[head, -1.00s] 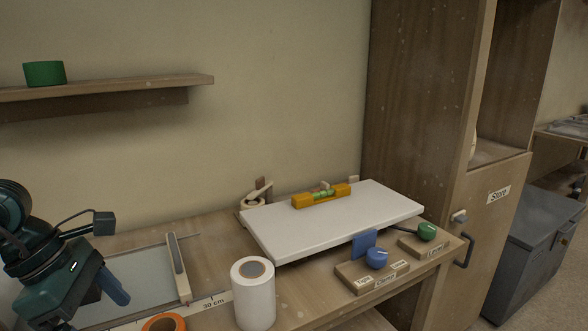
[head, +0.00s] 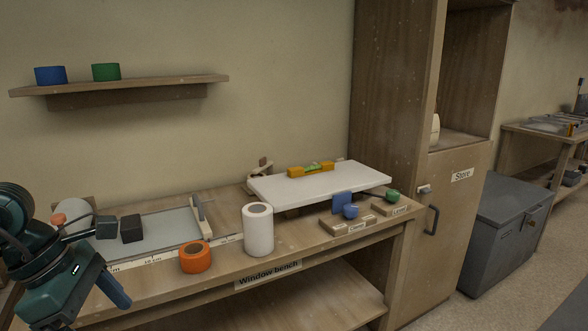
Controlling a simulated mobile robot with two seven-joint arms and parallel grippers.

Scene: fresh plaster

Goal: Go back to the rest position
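My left arm comes in at the left edge of the head view, over the front left of the window bench (head: 180,273). Its gripper (head: 113,288) hangs at the lower left, with a blue finger pointing down and to the right. I see only one finger clearly, so its opening cannot be judged, and I see nothing held in it. My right gripper is out of view.
The bench carries an orange tape roll (head: 195,257), a white roll (head: 258,230), a dark block (head: 131,228) and a white board (head: 320,184) with a yellow level (head: 310,170). A cabinet (head: 455,210) and grey chest (head: 505,225) stand right. Floor shows at the lower right.

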